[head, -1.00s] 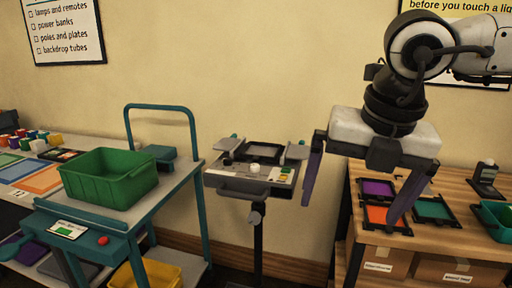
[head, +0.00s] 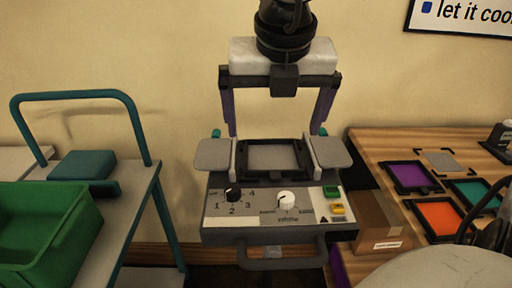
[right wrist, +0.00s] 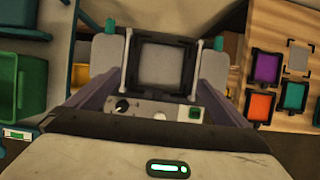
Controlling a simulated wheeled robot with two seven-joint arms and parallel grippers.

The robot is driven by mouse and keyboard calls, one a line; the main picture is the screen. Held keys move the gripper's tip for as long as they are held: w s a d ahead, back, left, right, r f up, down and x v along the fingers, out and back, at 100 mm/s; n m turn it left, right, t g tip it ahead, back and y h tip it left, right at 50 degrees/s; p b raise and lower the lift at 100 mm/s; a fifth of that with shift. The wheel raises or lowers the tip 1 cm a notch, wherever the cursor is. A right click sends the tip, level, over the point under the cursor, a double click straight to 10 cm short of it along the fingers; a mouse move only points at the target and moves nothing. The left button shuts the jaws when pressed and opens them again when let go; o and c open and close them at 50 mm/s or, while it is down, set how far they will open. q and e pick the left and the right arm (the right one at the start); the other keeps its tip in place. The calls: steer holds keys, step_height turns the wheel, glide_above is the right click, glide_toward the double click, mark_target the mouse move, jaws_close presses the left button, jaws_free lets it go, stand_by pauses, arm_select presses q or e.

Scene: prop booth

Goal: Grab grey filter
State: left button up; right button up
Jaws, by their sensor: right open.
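The grey filter (head: 273,157), a grey pane in a dark square frame, lies on top of the control stand (head: 212,208) between two pale side pads. It also shows in the right wrist view (right wrist: 162,66). My right gripper (head: 278,132) is open and empty above the stand, pointing down. Its two purple fingers are spread wider than the frame, one toward each side of it. In the right wrist view they flank the filter left and right; I cannot tell their exact height above it. My left gripper is not in view.
The stand has knobs, coloured buttons and a front handle (head: 282,262). A wooden table (head: 385,145) at right holds purple (head: 409,177), orange (head: 438,217) and teal (head: 480,192) filters and an empty marked square (head: 440,161). A green bin (head: 45,235) sits on a cart at left.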

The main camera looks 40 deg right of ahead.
mark_target(272, 157)
steer(key=shift+d+f, duration=0.15)
steer(key=shift+f, duration=0.45)
steer(key=shift+d+f, duration=0.15)
steer(key=shift+f, duration=0.45)
steer(key=x, duration=0.2)
steer(key=p+x, duration=0.1)
steer(key=x, duration=0.2)
steer(key=shift+w+d+f, duration=0.15)
steer(key=shift+w, duration=0.15)
steer(key=shift+f, duration=0.1)
steer(key=shift+f+b, duration=0.15)
steer(key=shift+b, duration=0.35)
steer(key=c, duration=0.9)
steer(key=shift+c, duration=0.2)
